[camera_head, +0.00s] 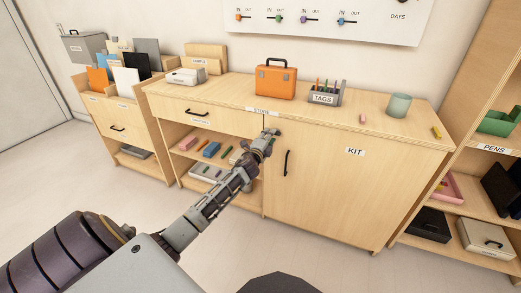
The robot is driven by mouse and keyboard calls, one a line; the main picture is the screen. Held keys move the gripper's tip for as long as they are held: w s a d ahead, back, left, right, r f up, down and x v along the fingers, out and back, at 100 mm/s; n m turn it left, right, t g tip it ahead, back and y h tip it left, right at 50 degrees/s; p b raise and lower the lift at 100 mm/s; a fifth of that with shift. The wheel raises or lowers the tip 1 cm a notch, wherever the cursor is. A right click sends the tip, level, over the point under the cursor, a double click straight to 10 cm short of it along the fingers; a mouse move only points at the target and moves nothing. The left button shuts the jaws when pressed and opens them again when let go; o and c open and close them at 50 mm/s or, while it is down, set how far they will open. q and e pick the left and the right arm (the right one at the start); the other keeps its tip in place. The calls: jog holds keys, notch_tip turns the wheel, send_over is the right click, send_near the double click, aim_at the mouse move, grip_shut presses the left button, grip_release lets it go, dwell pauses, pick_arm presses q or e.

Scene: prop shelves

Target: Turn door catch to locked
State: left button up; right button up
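The cabinet door labelled KIT (335,185) is closed, with a black handle (286,163) near its left edge. My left gripper (270,137) is at the upper left corner of this door, just under the countertop and left of the handle. Its fingers are small and dark here, so I cannot tell whether they are open or shut, or whether they touch anything. I cannot make out the door catch; the gripper covers the upper left corner of the door. My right gripper is not in view.
On the countertop (222,95) stand an orange case (275,79), a TAGS holder with pens (325,94) and a green cup (399,105). Left of the door are a drawer (215,115) and open shelves with small items. A shelf unit (486,60) stands at right.

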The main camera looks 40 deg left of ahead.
pick_arm(q)
jog(key=v, duration=1)
jog(key=shift+s, duration=0.3)
jog(key=shift+f, duration=0.1)
dwell(0.8)
